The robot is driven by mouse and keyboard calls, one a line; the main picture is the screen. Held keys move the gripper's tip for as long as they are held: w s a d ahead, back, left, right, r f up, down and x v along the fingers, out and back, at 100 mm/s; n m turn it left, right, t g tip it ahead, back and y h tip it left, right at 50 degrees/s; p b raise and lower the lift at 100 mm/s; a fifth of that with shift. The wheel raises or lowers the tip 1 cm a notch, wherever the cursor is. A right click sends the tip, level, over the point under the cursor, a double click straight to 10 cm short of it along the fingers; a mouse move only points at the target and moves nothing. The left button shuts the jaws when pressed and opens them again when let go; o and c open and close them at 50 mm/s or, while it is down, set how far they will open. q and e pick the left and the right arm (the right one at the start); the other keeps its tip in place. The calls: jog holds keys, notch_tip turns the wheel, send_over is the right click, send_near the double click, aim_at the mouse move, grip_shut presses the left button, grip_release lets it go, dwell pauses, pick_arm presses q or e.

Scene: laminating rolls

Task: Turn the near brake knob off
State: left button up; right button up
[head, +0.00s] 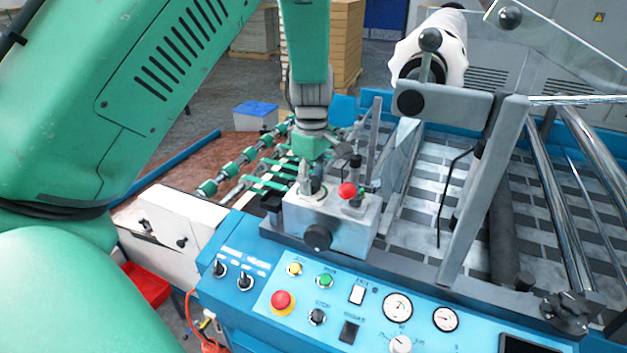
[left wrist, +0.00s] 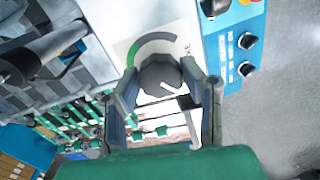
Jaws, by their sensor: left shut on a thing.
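The brake knob (left wrist: 160,78) is a dark round knob with a short white pointer line. It sits on a pale dial plate (left wrist: 123,51) with a part green, part grey arc. My left gripper (left wrist: 169,80) has one finger on each side of the knob and is shut on it. In the head view my left gripper (head: 311,188) points down onto the top of a grey metal box (head: 295,222), and hides most of the knob there. My right gripper is in neither view.
A red ball-topped lever (head: 347,190) stands close to the right of my left gripper. A black knob (head: 317,237) is on the box's front. The blue control panel (head: 262,312) with a red button (head: 283,301) lies in front. Metal rollers (head: 560,200) are at right.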

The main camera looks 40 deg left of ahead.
aim_at(313, 179)
pick_arm(q)
jog(key=shift+w+a+r, duration=0.15)
jog(key=shift+w+r, duration=0.05)
jog(key=shift+w, duration=0.05)
jog(key=o, duration=1.1)
jog(key=shift+o, duration=0.3)
jog(key=shift+f, duration=0.1)
jog(key=shift+s, duration=0.1)
notch_tip(313, 179, up, 12)
